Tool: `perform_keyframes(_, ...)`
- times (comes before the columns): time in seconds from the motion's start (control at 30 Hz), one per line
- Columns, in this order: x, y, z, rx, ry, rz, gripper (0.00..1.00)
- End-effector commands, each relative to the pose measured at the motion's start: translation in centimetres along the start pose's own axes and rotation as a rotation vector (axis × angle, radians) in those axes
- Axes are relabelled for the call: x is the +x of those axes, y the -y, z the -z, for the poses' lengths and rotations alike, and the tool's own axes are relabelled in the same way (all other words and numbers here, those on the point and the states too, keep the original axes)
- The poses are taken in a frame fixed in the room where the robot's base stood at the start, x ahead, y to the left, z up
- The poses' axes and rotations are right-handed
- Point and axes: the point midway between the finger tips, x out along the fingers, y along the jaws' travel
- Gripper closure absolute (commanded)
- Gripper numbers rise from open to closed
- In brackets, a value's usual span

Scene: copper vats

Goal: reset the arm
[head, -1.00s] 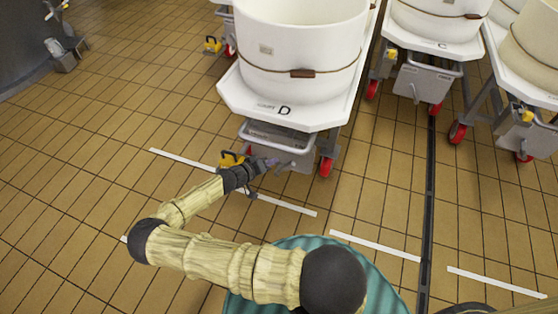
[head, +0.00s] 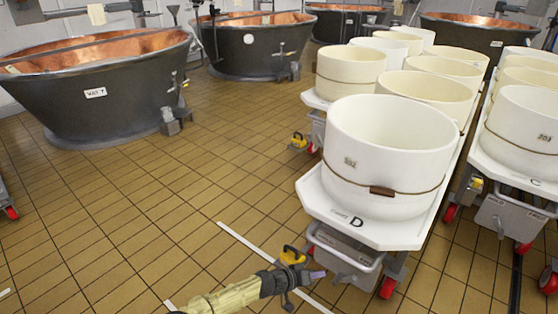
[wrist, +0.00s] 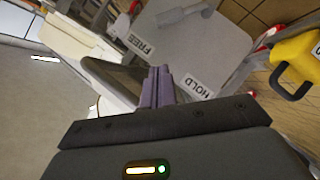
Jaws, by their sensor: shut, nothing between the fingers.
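My gripper (head: 318,275) is at the bottom of the head view, at the end of my straw-coloured arm. It is in front of the grey metal box (head: 345,250) under the cart marked D (head: 390,232). In the wrist view its two purple fingers (wrist: 157,85) are together with nothing between them. Beyond them are a grey plate with labels FREE (wrist: 140,44) and HOLD (wrist: 198,86) and a dark pedal-like part (wrist: 115,75). I cannot tell whether the fingers touch any of these.
A yellow part (head: 292,256) is by the cart's near corner, and a red wheel (head: 388,287) is to its right. Several white tubs stand on carts at right. Copper-lined vats (head: 110,85) stand at the back. The tiled floor (head: 150,200) at left is clear.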

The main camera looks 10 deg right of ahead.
Motion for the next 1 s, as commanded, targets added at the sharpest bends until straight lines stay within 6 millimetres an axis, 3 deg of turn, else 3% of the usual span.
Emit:
perform_keyframes(0.17, 0.1, -0.6, -0.6, 0.002, 0.056, 0.009, 1.00)
perform_keyframes(0.47, -0.8, -3.7, -3.6, -0.014, 0.344, 0.107, 1.00)
perform_keyframes(0.7, -3.3, -5.9, -5.0, -0.036, 0.545, 0.254, 1.00)
perform_keyframes(1.0, -7.7, -9.0, -4.5, -0.062, 0.690, 0.493, 1.00)
